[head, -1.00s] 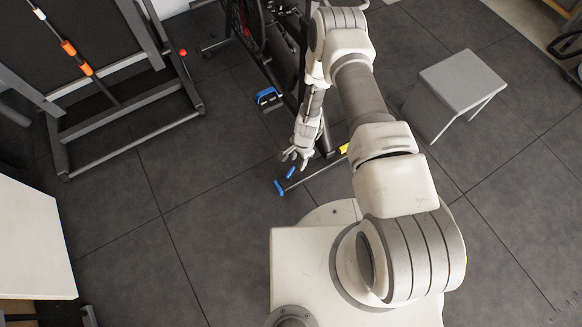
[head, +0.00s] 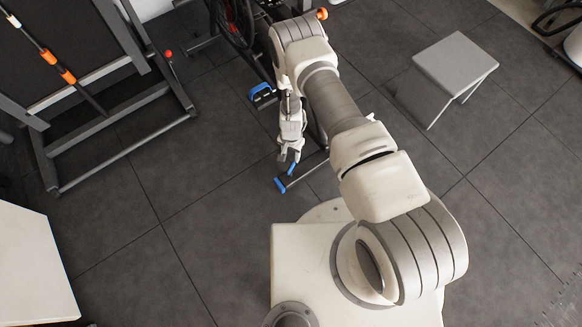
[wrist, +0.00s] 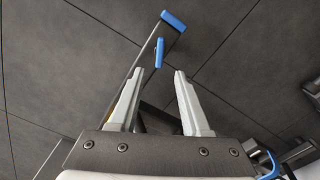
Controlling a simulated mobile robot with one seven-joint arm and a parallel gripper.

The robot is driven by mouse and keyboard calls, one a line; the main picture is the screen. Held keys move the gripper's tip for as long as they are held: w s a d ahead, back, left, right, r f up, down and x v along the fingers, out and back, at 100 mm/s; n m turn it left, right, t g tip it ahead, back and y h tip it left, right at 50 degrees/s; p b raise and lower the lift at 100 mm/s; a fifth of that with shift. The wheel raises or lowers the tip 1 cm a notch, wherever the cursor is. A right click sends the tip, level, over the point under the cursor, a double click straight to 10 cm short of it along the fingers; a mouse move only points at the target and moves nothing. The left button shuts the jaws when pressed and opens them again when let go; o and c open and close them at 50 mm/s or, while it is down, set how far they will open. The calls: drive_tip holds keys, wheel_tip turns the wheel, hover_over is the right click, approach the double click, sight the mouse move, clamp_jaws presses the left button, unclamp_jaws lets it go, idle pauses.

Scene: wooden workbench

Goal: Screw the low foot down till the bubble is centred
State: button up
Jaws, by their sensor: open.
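A dark floor bar ends in a blue cap (head: 280,185), which also shows at the top of the wrist view (wrist: 173,21). A small upright blue piece (head: 292,169) stands beside the bar near that end; in the wrist view this blue piece (wrist: 159,52) lies just beyond the fingertips, between their lines. I cannot tell for certain that it is the low foot's screw. My gripper (head: 289,158) is open and empty close to the blue piece, and in the wrist view both fingers (wrist: 157,82) are apart. No bubble can be made out.
A dark exercise machine with a wheel (head: 235,14) and a blue pedal (head: 262,93) stands behind my gripper. A grey stool (head: 455,62) is at the right, a dark framed machine (head: 120,130) at the left. A white table (head: 30,265) is lower left. Floor left of the bar is clear.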

sight(291, 168)
wheel_tip(291, 168, down, 10)
drive_tip(key=b, duration=0.3)
drive_tip(key=shift+r, duration=0.15)
drive_tip(key=shift+c, duration=0.3)
clamp_jaws()
